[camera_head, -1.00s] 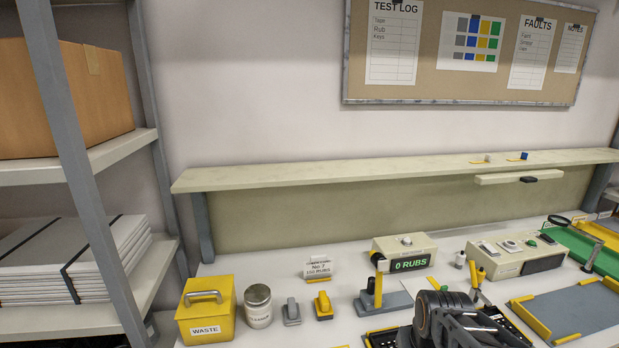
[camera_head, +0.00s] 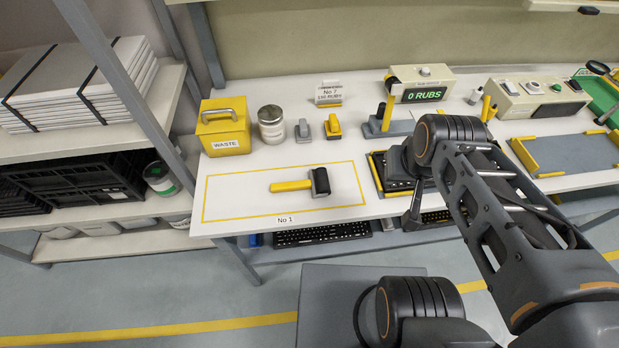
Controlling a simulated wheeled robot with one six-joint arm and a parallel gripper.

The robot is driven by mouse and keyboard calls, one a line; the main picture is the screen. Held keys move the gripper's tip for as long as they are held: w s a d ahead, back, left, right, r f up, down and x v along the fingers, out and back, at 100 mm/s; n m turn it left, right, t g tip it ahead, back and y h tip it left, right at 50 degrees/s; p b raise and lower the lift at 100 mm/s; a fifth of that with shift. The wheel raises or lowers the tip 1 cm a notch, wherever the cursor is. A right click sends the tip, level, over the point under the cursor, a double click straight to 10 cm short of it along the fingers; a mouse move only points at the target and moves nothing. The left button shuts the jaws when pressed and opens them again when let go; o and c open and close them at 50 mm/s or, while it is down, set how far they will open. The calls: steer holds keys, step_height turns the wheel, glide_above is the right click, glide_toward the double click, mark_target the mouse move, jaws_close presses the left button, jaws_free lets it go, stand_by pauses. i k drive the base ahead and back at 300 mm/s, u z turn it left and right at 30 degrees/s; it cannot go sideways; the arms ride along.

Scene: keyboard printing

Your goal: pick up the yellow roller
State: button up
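The yellow roller (camera_head: 297,185) lies on the white bench inside a yellow-outlined rectangle marked No 1. Its yellow handle points left and its black roller head is at the right end. My gripper (camera_head: 411,212) is partly hidden behind my arm, to the right of the roller and apart from it, over the front part of the bench. I cannot make out whether its fingers are open or shut.
Behind the roller stand a yellow waste box (camera_head: 223,128), a metal-lidded jar (camera_head: 271,124) and two small stamps, grey (camera_head: 303,132) and yellow (camera_head: 333,127). A keyboard (camera_head: 310,236) lies on the shelf below. The outlined area around the roller is clear.

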mark_target(307, 184)
steer(key=z, duration=2.45)
steer(key=k, duration=2.05)
steer(key=u, duration=1.6)
steer(key=i, duration=0.5)
steer(key=u, duration=0.05)
